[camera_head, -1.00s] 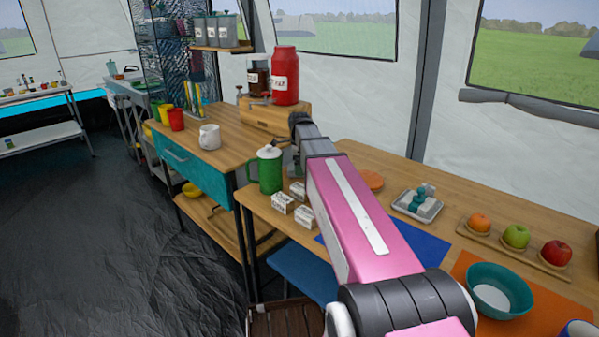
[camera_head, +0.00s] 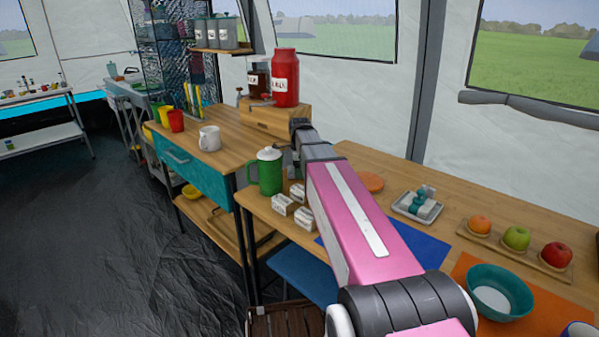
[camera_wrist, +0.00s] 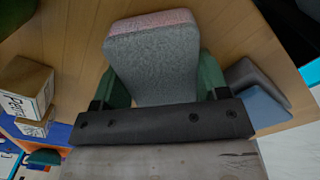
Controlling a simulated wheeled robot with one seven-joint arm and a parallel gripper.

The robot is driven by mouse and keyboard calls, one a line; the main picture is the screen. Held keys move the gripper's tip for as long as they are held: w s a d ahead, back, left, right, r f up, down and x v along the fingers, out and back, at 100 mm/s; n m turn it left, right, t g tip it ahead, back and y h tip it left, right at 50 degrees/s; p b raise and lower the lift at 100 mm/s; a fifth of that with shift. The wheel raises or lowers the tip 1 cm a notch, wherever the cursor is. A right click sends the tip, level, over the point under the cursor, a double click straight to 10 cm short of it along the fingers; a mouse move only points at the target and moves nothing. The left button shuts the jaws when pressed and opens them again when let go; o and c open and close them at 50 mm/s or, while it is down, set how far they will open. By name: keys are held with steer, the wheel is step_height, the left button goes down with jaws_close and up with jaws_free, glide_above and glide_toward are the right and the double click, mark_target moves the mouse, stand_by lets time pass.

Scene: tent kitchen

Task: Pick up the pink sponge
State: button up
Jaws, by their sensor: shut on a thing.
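The pink sponge (camera_wrist: 150,58) is a thick block with a grey face and a pink layer along its far edge in the wrist view. My gripper (camera_wrist: 160,84) has its green fingers on either side of the sponge and is shut on it. I cannot tell how far the sponge is from the wooden surface. In the head view my pink arm hides the gripper and the sponge.
A grey and blue block (camera_wrist: 262,98) lies close to the right finger. Small labelled boxes (camera_head: 284,204) and a green jug (camera_head: 270,171) stand left of my arm. A tray (camera_head: 417,206) and fruit (camera_head: 516,237) are to the right.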

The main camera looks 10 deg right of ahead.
step_height(320, 180, up, 10)
steer(key=shift+f, duration=0.2)
stand_by(0.3)
